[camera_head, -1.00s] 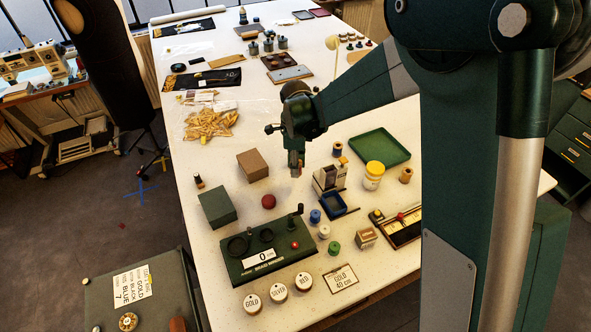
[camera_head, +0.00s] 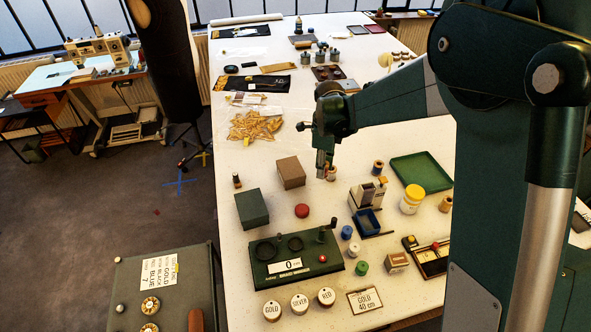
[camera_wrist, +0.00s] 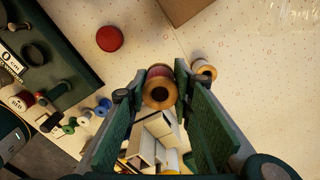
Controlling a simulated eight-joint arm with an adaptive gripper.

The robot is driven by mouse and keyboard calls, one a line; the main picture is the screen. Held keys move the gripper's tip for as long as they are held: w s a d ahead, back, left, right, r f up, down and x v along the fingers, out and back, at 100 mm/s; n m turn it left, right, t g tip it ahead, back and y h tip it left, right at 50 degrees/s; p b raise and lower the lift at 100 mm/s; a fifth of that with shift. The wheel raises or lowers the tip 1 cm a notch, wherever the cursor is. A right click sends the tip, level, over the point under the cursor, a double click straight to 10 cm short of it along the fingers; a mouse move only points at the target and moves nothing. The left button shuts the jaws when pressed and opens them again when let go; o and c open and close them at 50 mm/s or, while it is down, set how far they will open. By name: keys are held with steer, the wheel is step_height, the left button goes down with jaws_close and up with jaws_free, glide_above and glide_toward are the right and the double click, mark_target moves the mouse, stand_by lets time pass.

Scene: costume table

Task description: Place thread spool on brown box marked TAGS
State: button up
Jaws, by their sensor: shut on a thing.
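My gripper (camera_head: 324,168) hangs above the table, right of a plain-looking brown box (camera_head: 291,173). In the wrist view its green-padded fingers (camera_wrist: 160,85) are shut on a thread spool (camera_wrist: 159,87) with reddish thread and tan ends, one end facing the camera. A second tan-ended spool (camera_wrist: 203,72) shows just beyond the right finger, apart from the held one. In the head view a spool (camera_head: 331,174) shows beside the fingertips; I cannot tell which of the two it is. The brown box's edge (camera_wrist: 184,8) shows at the wrist view's top. No TAGS marking is readable.
The braid winder (camera_head: 298,262) lies in front. A small press (camera_head: 367,196), another spool (camera_head: 378,167) and a green tray (camera_head: 421,173) are to the right.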

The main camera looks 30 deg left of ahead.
steer(key=a+r, duration=0.2)
steer(key=a, duration=0.5)
steer(key=w+a+r, duration=0.1)
steer(key=a+r, duration=0.2)
steer(key=a, duration=0.4)
steer(key=shift+w+a+m+b, duration=0.15)
steer(key=shift+a+m+b, duration=0.1)
steer(key=shift+m+b, duration=0.15)
glide_above(290, 168)
steer(key=shift+w+f+p, duration=0.15)
steer(key=shift+f+p, duration=0.2)
steer(key=shift+f, duration=2.75)
steer(key=shift+f, duration=1.9)
steer(key=shift+f, duration=0.2)
